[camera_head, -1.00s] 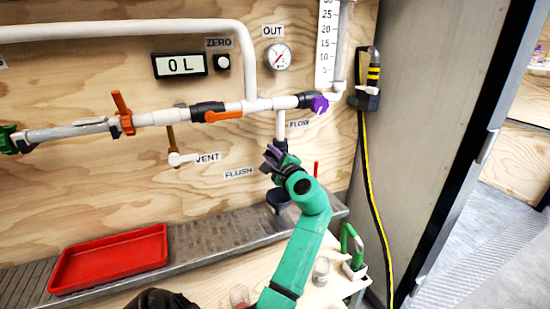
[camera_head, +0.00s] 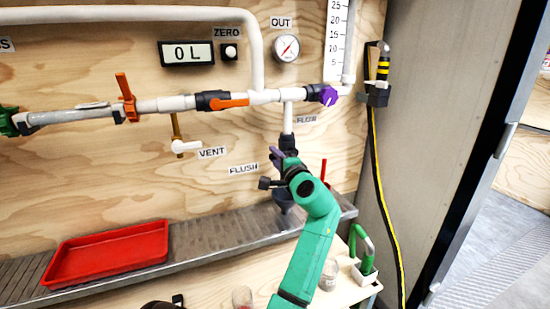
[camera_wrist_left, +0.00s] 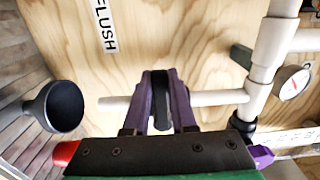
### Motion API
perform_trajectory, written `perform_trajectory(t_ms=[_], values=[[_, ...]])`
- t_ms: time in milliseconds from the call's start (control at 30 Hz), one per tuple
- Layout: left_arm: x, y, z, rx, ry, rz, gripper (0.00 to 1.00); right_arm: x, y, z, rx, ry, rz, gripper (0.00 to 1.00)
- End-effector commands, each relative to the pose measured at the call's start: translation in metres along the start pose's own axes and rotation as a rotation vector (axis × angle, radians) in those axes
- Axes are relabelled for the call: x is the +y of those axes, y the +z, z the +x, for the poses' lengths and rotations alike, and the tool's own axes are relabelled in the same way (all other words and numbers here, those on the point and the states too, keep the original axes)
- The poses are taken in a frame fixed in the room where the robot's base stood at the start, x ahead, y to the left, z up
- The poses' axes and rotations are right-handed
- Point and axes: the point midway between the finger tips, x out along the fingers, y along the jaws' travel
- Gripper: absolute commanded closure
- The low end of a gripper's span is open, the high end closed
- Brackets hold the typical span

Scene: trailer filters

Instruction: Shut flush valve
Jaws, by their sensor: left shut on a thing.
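My left gripper (camera_head: 275,169), on the green arm, is at the lower end of the vertical pipe (camera_head: 288,112), just right of the FLUSH label (camera_head: 244,169). In the left wrist view its purple fingers (camera_wrist_left: 160,74) are shut on a black handle (camera_wrist_left: 160,95), which I take as the flush valve's handle. The white pipe (camera_wrist_left: 215,98) runs behind the fingers. In the head view the gripper and arm hide most of the valve. My right gripper is not in view.
A black funnel (camera_wrist_left: 62,106) is close left of the gripper in the left wrist view. A red tray (camera_head: 107,257) lies on the grey ledge. A red handle (camera_head: 323,170) is just right of the gripper. The orange flow-line handles and purple knob (camera_head: 328,96) are above.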

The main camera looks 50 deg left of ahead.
Motion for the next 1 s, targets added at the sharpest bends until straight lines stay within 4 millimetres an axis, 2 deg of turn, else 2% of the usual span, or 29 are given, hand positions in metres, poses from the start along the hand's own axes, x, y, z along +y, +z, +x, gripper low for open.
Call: perform_trajectory(t_ms=[233, 267, 300, 333, 633, 733, 867, 1000], values=[[-0.003, -0.001, 0.000, 0.005, -0.005, -0.005, 1.00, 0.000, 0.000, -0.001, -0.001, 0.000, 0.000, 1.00], [-0.003, -0.001, 0.000, 0.005, -0.005, -0.005, 0.72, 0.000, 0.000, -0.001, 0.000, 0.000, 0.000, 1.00], [-0.003, -0.001, 0.000, 0.005, -0.005, -0.005, 0.57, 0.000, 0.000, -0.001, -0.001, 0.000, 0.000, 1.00], [-0.003, -0.001, 0.000, 0.005, -0.005, -0.004, 0.46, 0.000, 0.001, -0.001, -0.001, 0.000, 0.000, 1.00], [-0.001, -0.001, -0.001, 0.003, -0.002, -0.001, 0.46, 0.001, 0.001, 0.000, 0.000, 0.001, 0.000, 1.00], [0.000, -0.001, -0.008, 0.003, -0.001, 0.000, 0.46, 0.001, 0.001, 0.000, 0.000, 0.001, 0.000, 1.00], [0.001, -0.001, -0.034, 0.004, 0.001, -0.002, 0.46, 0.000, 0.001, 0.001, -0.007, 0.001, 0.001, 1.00], [0.002, -0.001, -0.077, 0.006, 0.001, -0.002, 0.46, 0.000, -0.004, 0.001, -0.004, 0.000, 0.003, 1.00]])
